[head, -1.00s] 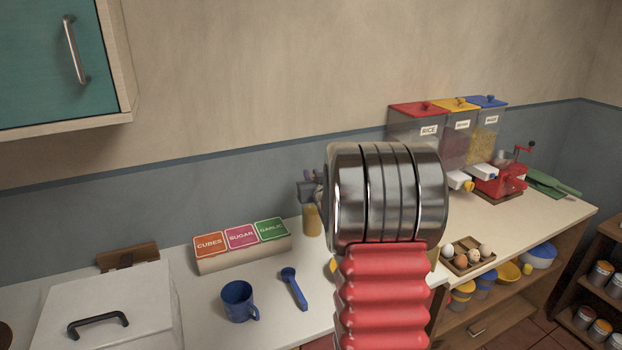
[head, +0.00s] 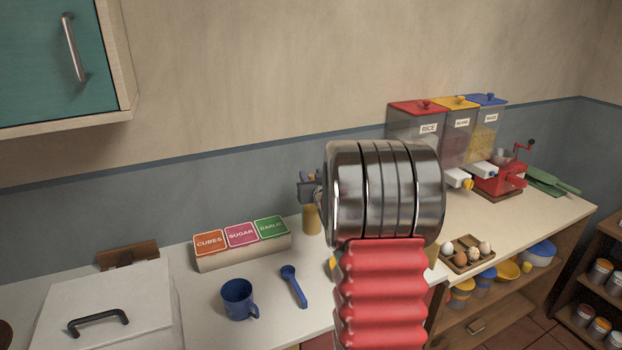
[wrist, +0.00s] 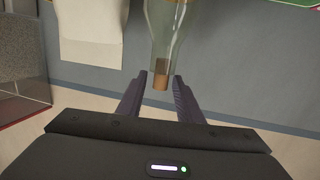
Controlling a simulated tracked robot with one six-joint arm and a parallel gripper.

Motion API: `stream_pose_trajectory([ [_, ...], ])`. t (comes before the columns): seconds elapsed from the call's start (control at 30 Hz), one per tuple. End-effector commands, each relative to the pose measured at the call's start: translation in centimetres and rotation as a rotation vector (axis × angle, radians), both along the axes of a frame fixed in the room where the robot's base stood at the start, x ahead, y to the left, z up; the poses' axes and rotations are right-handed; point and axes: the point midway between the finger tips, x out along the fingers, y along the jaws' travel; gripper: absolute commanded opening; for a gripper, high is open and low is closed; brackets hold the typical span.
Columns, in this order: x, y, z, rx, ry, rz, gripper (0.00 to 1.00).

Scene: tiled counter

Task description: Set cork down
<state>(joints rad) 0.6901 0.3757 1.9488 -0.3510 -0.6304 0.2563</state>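In the wrist view a clear glass bottle (wrist: 172,30) points its neck toward my gripper (wrist: 160,77). A brown cork (wrist: 160,76) is at the end of that neck. The cork is between my two dark fingertips, with a narrow gap showing on each side, so the fingers look open around it. The cork cannot be made out in the head view.
A box labelled cubes, sugar and garlic (head: 243,256), a blue mug (head: 239,299) and a blue spoon (head: 293,286) are on the counter. An egg tray (head: 463,265), dispensers (head: 428,124) and a red grinder (head: 500,181) are to the right. Some counter is clear between them.

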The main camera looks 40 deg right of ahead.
Motion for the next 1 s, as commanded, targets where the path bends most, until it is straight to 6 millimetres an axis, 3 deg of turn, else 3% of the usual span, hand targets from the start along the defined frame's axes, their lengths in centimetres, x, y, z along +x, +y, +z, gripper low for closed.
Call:
stream_pose_trajectory([
  [0.27,-1.1,0.6,0.3,0.000,0.000,0.000,0.33],
  [1.0,-9.3,5.0,1.9,-0.001,0.000,0.001,0.33],
])
